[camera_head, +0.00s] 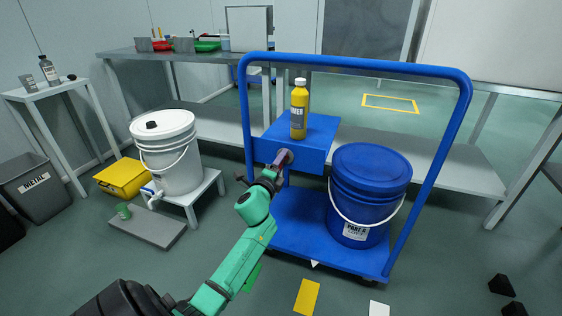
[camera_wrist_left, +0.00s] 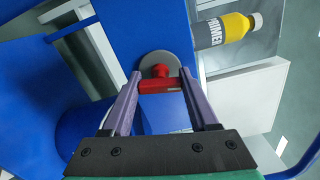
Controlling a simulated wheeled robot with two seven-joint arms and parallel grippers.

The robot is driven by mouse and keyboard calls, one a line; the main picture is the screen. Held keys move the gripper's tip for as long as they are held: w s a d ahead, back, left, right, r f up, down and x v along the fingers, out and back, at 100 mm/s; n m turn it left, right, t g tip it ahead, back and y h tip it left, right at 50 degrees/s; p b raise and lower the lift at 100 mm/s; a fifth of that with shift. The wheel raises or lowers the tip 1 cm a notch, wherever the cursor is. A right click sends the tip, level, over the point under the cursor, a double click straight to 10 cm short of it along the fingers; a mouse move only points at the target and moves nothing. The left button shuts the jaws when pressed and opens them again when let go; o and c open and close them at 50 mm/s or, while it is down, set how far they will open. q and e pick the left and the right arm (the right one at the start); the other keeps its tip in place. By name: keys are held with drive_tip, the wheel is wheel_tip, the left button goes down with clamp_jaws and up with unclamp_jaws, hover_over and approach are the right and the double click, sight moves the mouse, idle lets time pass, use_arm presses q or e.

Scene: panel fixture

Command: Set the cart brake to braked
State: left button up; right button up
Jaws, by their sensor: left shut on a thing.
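The blue cart (camera_head: 312,218) stands in front of me in the head view, with a blue box (camera_head: 316,153) on its frame. In the left wrist view a red brake handle (camera_wrist_left: 163,87) sits on a round grey plate (camera_wrist_left: 172,62) on the blue face. My left gripper (camera_wrist_left: 160,80) has its purple fingers on both ends of the red handle and is shut on it. The handle lies crosswise between the fingers. In the head view my left gripper (camera_head: 279,163) reaches the box's front and hides the handle. My right gripper is in neither view.
A yellow primer bottle (camera_head: 299,108) stands on the box, close above my gripper. A blue bucket (camera_head: 365,198) stands on the cart deck. A white bucket (camera_head: 170,160) is on a stand at left. The cart's tall blue rail (camera_head: 355,66) surrounds the box.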

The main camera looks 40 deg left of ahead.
use_arm(q)
drive_tip(key=shift+f+n, duration=0.1)
drive_tip(key=shift+n, duration=1)
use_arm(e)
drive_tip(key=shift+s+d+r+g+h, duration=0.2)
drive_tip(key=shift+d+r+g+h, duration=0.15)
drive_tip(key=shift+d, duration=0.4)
use_arm(q)
drive_tip(key=o, duration=1.4)
drive_tip(key=shift+s, duration=0.1)
drive_tip(key=p+v, duration=0.2)
drive_tip(key=v, duration=1.2)
drive_tip(key=shift+s+d+p, duration=0.15)
drive_tip(key=shift+s+p, duration=0.05)
drive_tip(key=shift+p, duration=0.2)
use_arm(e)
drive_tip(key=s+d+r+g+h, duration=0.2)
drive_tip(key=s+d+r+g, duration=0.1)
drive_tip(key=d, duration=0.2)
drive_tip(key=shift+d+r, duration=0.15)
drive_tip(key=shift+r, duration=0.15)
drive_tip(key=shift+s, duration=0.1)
